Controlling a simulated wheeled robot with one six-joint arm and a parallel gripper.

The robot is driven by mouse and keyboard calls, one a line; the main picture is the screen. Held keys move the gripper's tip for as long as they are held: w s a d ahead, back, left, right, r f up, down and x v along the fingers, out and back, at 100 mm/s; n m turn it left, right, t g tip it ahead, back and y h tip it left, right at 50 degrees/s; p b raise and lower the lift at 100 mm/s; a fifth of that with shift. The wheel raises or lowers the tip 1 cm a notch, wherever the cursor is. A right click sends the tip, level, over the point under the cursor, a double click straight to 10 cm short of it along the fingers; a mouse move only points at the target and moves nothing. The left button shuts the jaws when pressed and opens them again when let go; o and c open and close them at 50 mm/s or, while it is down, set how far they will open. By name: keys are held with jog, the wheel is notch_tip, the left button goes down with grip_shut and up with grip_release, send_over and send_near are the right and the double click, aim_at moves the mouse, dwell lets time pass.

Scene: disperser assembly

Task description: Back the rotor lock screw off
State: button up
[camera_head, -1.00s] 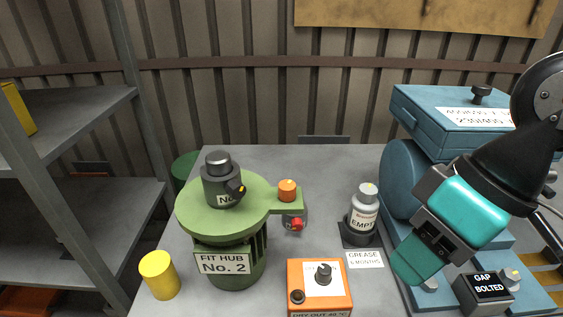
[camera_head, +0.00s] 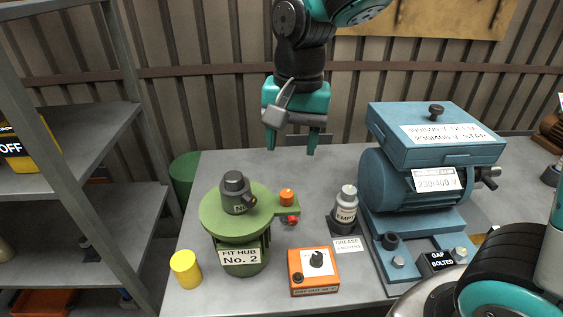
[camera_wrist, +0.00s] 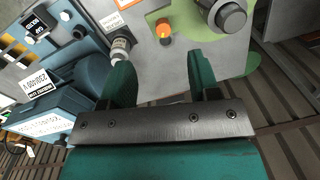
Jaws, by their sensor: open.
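A green round stand (camera_head: 225,225) labelled "FIT HUB No. 2" carries a dark hub (camera_head: 237,190). Its side arm holds an orange knob (camera_head: 287,196), with a red knob (camera_head: 292,219) just below. No label marks either knob as the rotor lock screw. My gripper (camera_head: 291,150) points down, open and empty, above and behind the side arm. In the wrist view the orange knob (camera_wrist: 163,28) lies beyond the gap between the fingers (camera_wrist: 160,65), with the hub (camera_wrist: 228,12) to the right.
A blue motor (camera_head: 415,180) stands right. A grey bottle (camera_head: 346,205) marked "EMPT…" is between stand and motor. An orange box (camera_head: 313,270) with a dial sits in front, a yellow cylinder (camera_head: 185,268) at the front left. Grey shelves (camera_head: 95,215) stand left. The rear bench is clear.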

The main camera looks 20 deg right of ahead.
aim_at(286, 193)
jog(key=w+r+m+p, duration=0.2)
jog(key=w+m, duration=0.2)
jog(key=shift+h, duration=0.4)
jog(key=f, duration=0.5)
jog(key=f+p, duration=0.1)
jog(key=f, duration=0.5)
jog(key=d+f+p, duration=0.1)
jog(key=f, duration=0.5)
jog(key=shift+s, duration=0.2)
jog(key=shift+a, duration=0.1)
jog(key=c, duration=0.9)
